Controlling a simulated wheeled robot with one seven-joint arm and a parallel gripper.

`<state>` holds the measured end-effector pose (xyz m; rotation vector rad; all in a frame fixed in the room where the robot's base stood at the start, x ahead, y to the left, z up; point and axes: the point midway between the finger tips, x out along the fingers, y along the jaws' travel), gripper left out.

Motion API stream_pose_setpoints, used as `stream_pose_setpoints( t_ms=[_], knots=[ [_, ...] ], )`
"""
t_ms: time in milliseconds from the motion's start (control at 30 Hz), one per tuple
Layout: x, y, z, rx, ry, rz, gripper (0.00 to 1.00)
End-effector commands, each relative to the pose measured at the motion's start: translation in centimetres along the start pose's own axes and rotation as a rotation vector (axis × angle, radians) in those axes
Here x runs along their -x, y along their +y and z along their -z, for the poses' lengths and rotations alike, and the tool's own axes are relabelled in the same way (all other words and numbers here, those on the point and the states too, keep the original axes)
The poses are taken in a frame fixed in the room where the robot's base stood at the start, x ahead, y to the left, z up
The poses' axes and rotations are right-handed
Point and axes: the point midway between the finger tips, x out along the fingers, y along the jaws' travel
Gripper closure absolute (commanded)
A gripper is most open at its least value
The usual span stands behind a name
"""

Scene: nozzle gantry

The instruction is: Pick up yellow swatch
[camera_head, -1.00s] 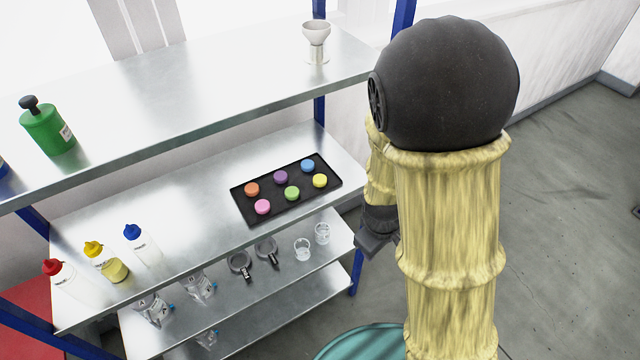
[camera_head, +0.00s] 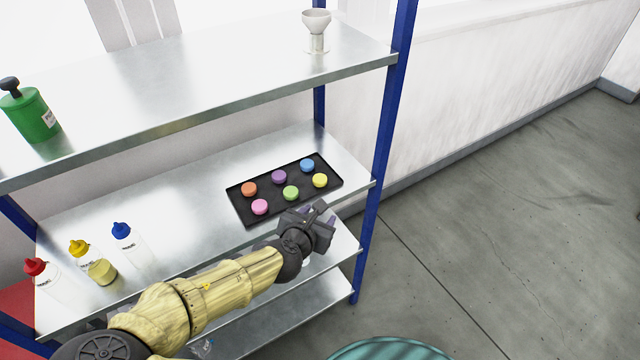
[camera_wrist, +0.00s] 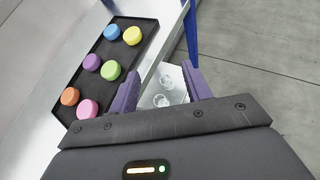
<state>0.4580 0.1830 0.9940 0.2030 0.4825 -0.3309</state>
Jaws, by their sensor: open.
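The yellow swatch (camera_head: 320,180) is a small round disc at the right end of the black tray (camera_head: 240,206), near its front edge. It also shows in the wrist view (camera_wrist: 132,36), at the top right of the tray. My gripper (camera_head: 326,212) is in front of the tray, a little below and beside the yellow swatch in the head view, and apart from it. In the wrist view my gripper (camera_wrist: 160,88) has its two purple fingers spread with nothing between them.
Orange (camera_head: 249,189), purple (camera_head: 279,177), blue (camera_head: 307,165), pink (camera_head: 260,207) and green (camera_head: 291,193) swatches share the tray. A blue post (camera_head: 385,120) stands right of the shelf. Squeeze bottles (camera_head: 122,240) stand at left. An upper shelf (camera_head: 200,90) overhangs the back.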

Motion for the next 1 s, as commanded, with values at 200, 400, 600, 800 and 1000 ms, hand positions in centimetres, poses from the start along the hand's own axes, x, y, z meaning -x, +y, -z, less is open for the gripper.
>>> stream_pose_setpoints(
  t_ms=[200, 400, 600, 800, 1000],
  knots=[
    [2.1, 3.6, -0.6, 0.178, -0.107, -0.110, 0.52],
    [2.2, 3.7, -0.7, 0.182, -0.109, -0.112, 0.52],
    [1.8, 3.7, -0.7, 0.180, -0.108, -0.110, 0.52],
    [-0.4, 3.8, -0.9, 0.179, -0.108, -0.107, 0.52],
    [-3.1, 4.1, -1.2, 0.178, -0.107, -0.107, 0.52]
  ],
)
